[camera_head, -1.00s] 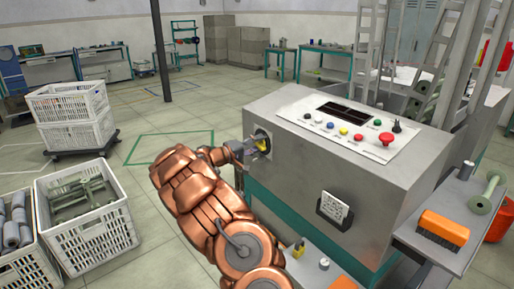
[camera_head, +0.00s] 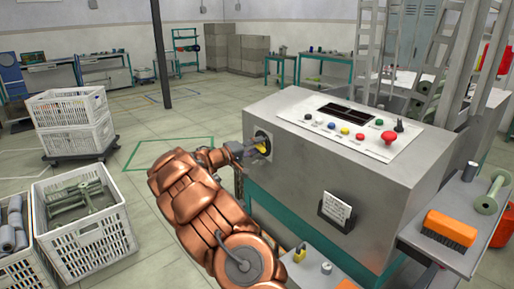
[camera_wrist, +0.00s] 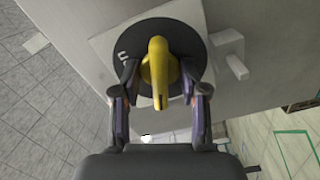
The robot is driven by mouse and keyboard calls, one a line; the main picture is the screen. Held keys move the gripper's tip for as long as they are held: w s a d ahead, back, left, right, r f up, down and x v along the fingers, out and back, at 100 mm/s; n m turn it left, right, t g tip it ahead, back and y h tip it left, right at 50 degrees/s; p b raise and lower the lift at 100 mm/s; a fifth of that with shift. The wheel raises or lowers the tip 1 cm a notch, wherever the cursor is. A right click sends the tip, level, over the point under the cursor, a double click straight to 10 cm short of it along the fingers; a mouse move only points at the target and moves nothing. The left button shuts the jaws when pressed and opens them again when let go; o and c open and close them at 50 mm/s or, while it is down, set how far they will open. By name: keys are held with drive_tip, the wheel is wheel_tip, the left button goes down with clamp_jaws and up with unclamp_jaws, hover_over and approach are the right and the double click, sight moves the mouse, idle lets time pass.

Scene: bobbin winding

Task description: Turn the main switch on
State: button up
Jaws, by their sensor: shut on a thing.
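The main switch is a yellow handle (camera_wrist: 159,68) on a round black disc (camera_wrist: 135,37), on a pale square plate (camera_wrist: 103,45). In the head view the yellow handle (camera_head: 264,146) is on the left side face of the grey machine (camera_head: 300,160). My gripper (camera_wrist: 160,88) is shut on the handle, with one finger on each side of it. In the wrist view the handle runs up and down the picture, and a small white mark lies left of it on the disc. In the head view my gripper (camera_head: 250,150) partly hides the switch.
The machine top has a panel (camera_head: 345,148) with several coloured buttons, including a red mushroom button (camera_head: 388,138). A side shelf (camera_head: 462,195) holds an orange brush (camera_head: 449,228) and a spool. White crates (camera_head: 85,250) stand on the floor at left. Open floor lies behind my arm.

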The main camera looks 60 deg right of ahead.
drive_tip(key=shift+m+b, duration=0.6)
drive_tip(key=shift+b, duration=1.45)
drive_tip(key=shift+r+m+b, duration=0.15)
drive_tip(key=shift+m+b, duration=1.05)
drive_tip(key=shift+b, duration=1.95)
